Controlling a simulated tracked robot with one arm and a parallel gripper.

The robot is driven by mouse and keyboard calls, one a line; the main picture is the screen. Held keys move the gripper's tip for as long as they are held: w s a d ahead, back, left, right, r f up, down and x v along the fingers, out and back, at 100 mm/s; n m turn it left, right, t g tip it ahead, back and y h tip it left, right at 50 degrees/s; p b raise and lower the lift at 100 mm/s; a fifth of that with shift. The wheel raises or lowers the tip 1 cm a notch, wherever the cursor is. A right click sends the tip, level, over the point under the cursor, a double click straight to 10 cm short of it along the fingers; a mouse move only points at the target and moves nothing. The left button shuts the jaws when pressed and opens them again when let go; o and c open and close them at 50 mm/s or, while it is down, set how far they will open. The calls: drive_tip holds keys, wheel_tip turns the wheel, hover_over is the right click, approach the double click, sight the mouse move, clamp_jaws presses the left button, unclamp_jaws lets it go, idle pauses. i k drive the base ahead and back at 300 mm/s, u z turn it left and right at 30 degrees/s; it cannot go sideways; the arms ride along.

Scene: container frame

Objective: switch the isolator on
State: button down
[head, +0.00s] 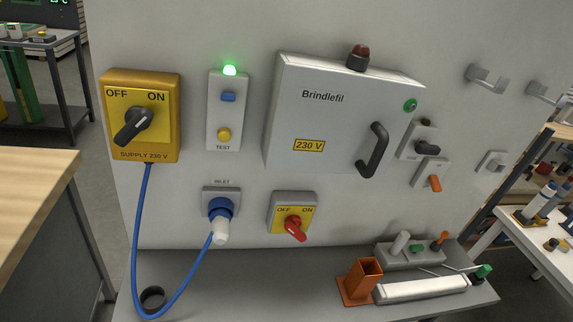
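Two rotary switches marked OFF and ON are on the grey panel, and no label reads "isolator". The small grey one with a yellow plate (309,214) is below the cabinet. Its red handle (295,228) is tilted, upper end towards OFF, long end down to the right. The larger yellow supply switch (171,128), marked SUPPLY 230 V, is at the upper left. Its black handle (131,128) slants from upper right, on the ON side, to lower left. My gripper is not in view.
The Brindlefil cabinet (335,115) is closed, with a dark handle (373,150) and an unlit red lamp (358,57). The test box (213,110) has a lit green lamp (229,70). A blue cable (140,235) joins the supply switch to the inlet plug (220,209). Parts crowd the shelf's right.

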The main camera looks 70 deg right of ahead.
sight(292, 224)
drive_tip(key=z, duration=1.85)
drive_tip(key=k, duration=1.2)
drive_tip(key=u, duration=0.25)
drive_tip(key=i, duration=1)
